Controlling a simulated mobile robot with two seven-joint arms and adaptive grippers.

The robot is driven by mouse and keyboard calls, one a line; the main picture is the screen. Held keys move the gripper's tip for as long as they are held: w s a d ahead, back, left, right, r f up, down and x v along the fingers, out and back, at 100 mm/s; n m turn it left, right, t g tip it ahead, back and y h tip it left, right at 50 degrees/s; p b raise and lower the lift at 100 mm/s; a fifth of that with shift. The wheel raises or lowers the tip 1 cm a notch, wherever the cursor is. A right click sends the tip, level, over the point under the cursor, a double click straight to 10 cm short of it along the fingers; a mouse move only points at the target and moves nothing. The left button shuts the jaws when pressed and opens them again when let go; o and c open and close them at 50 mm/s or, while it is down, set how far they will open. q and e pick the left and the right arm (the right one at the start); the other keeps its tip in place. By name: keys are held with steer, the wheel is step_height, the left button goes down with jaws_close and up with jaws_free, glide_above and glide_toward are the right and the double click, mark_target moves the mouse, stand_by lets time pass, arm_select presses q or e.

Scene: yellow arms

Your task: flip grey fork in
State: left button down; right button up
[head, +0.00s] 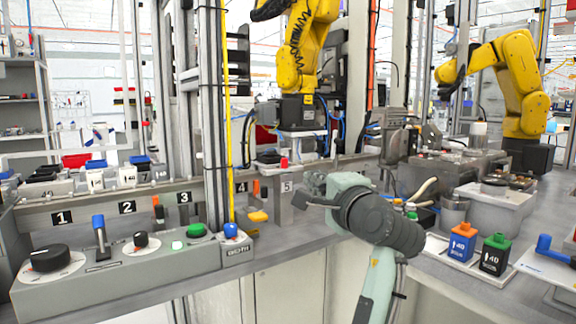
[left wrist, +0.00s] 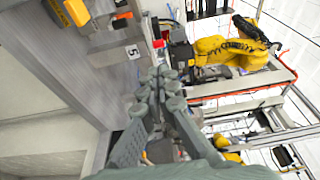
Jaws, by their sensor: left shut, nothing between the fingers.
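My left gripper (head: 308,193) is shut and empty, reaching in near the panel label 5 (head: 287,187). In the left wrist view its fingers (left wrist: 160,80) are together in the middle, with the label 5 to their upper left. A grey upright piece (head: 284,214) stands below the label, just left of my fingertips. I cannot tell whether this is the grey fork, or whether my fingers touch it. No fork shape shows clearly in either view. My right gripper is not in view.
A control box with a black dial (head: 47,258), a blue lever (head: 99,236) and a green button (head: 196,230) lies left. A yellow knob (head: 258,217) is near label 4. Blue (head: 462,242) and green-topped (head: 494,254) containers stand right. Yellow robot arms are behind.

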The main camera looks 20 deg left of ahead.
mark_target(286, 163)
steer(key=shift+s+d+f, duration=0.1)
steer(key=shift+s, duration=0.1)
arm_select(q)
steer(key=p+x, duration=0.1)
steer(key=x, duration=1.2)
steer(key=shift+w+a+p, duration=0.15)
steer(key=shift+p, duration=0.2)
steer(key=shift+w+a, duration=0.2)
steer(key=shift+w, duration=0.1)
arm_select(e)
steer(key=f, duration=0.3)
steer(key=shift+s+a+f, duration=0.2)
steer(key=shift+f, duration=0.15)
